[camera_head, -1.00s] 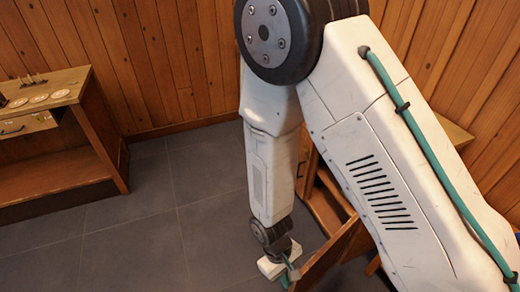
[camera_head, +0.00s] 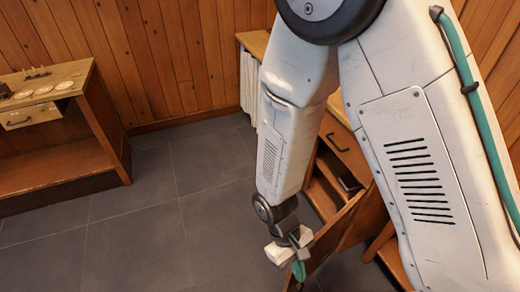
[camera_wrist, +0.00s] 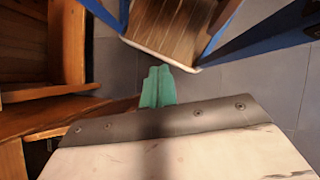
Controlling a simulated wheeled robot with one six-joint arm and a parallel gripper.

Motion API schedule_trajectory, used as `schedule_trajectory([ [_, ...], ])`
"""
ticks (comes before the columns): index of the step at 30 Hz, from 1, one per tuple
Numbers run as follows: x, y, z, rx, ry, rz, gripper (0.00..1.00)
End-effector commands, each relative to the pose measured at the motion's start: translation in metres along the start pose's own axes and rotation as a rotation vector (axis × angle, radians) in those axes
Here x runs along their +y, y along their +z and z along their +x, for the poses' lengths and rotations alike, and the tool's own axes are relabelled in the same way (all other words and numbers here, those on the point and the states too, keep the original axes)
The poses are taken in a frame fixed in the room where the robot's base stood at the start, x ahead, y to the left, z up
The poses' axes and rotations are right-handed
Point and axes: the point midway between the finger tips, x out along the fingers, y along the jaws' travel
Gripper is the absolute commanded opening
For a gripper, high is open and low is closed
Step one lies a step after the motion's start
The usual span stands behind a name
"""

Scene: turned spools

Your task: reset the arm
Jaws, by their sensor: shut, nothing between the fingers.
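My gripper (camera_head: 299,270) hangs low over the grey floor in the head view, left of an open wooden cabinet door (camera_head: 337,238). In the wrist view its green fingers (camera_wrist: 157,87) are together with nothing between them. My white arm reaches down to it from the upper right and hides part of the cabinet (camera_head: 345,150) behind it. The gripper looks close to the door, but I cannot tell whether they touch.
A wooden workbench (camera_head: 110,120) with pale discs and a drawer (camera_head: 33,113) stands at left. A dark object (camera_head: 350,183) lies inside the cabinet. The wrist view shows a blue-legged wooden seat (camera_wrist: 170,30) ahead. Floor (camera_head: 140,225) between workbench and gripper is clear.

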Motion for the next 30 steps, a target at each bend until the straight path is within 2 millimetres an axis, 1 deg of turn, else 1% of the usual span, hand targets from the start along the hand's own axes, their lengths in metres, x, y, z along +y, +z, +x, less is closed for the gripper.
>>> schedule_trajectory([
  [1, 0.003, 0.004, -0.011, 0.006, -0.007, 0.009, 0.0],
  [5, 0.013, 0.018, -0.04, 0.015, -0.026, 0.033, 0.0],
  [8, 0.023, 0.033, -0.069, 0.036, -0.045, 0.061, 0.0],
  [12, 0.043, 0.062, -0.112, 0.08, -0.076, 0.115, 0.0],
  [14, 0.052, 0.076, -0.129, 0.104, -0.088, 0.14, 0.0],
  [15, 0.057, 0.086, -0.139, 0.121, -0.096, 0.158, 0.0],
  [17, 0.066, 0.101, -0.154, 0.147, -0.107, 0.185, 0.0],
  [18, 0.071, 0.111, -0.163, 0.166, -0.115, 0.205, 0.0],
  [20, 0.078, 0.127, -0.175, 0.195, -0.125, 0.234, 0.0],
  [24, 0.094, 0.165, -0.199, 0.274, -0.142, 0.308, 0.0],
  [30, 0.11, 0.22, -0.222, 0.41, -0.154, 0.427, 0.0],
])
